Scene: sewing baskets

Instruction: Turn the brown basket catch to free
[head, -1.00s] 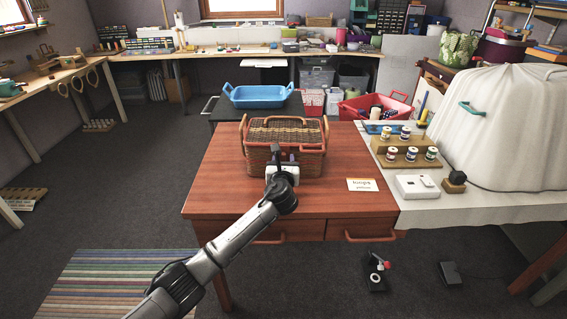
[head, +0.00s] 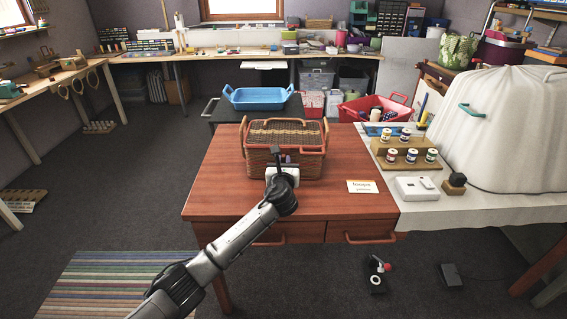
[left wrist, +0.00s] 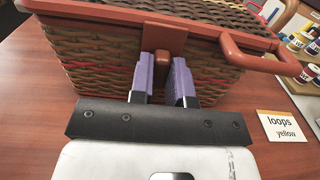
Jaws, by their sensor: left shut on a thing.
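The brown wicker basket (head: 285,150) stands on the red-brown table with its lid down. It also fills the top of the left wrist view (left wrist: 100,58). Its catch (left wrist: 171,40) is a brown tab hanging from the lid rim at the middle of the front. My left gripper (head: 278,153) is at the basket's front. In the left wrist view its two purple-padded fingers (left wrist: 164,80) stand on either side of the catch's lower part, shut on it. The catch's lower end is partly hidden between the fingers. My right gripper is not in view.
A card reading "loops yellow" (head: 362,186) lies on the table (head: 225,190) right of the basket. A basket handle (left wrist: 262,58) juts out right of the fingers. A blue tray (head: 258,97) stands behind. The table's left part is clear.

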